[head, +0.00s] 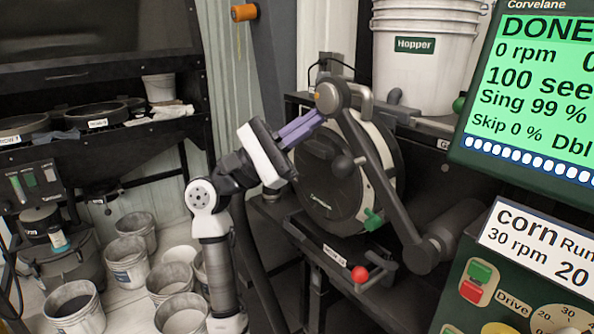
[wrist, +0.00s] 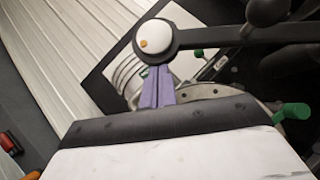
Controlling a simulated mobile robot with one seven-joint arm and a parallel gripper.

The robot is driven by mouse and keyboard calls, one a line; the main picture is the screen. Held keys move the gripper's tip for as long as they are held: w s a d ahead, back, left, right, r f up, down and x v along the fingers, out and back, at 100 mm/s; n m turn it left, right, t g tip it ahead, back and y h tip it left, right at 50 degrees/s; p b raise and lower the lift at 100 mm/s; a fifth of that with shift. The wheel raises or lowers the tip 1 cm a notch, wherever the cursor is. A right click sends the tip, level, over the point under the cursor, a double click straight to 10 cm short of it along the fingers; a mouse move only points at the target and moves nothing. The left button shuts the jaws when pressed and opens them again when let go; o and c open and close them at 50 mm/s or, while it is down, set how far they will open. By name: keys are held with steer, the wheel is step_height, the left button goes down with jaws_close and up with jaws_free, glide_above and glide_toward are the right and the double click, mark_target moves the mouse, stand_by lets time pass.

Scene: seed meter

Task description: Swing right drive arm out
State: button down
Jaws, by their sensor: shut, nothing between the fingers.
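The drive arm (head: 378,178) is a dark grey bar slanting across the front of the round seed meter (head: 335,190). Its upper end is a round hub (head: 332,97); its lower right end meets a thick dark cylinder (head: 455,230). A dark ball knob (head: 343,165) stands out from the bar. In the wrist view the hub (wrist: 155,42) has a white cap with a yellow dot, and the bar (wrist: 225,36) runs right. My gripper (head: 318,117) has purple fingers shut, empty, at the hub's lower left. In the wrist view the fingertips (wrist: 156,69) overlap the hub's edge; contact is unclear.
A white hopper bucket (head: 430,50) is behind. A green display (head: 530,90) reads DONE, above a control panel (head: 500,300) at right. Several buckets (head: 75,305) stand at lower left.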

mark_target(332, 88)
steer(key=s+d+r+m+g, duration=0.1)
steer(key=r+m, duration=0.1)
steer(key=s+d+r+m+g+y, duration=0.1)
steer(key=s+r, duration=0.1)
steer(key=s+d+r+m+g+y+b, duration=0.1)
steer(key=r+m, duration=0.1)
steer(key=shift+s+d+r+m+g, duration=0.15)
steer(key=shift+s+r+m+g, duration=0.15)
steer(key=shift+g, duration=0.1)
steer(key=s+d+r+m+g+y, duration=0.1)
steer(key=s+d+r+m+y, duration=0.2)
steer(key=s, duration=0.4)
steer(key=shift+d+r+m+g+p, duration=0.3)
steer(key=shift+d+r+m+g, duration=0.1)
steer(key=shift+d+r+m, duration=0.6)
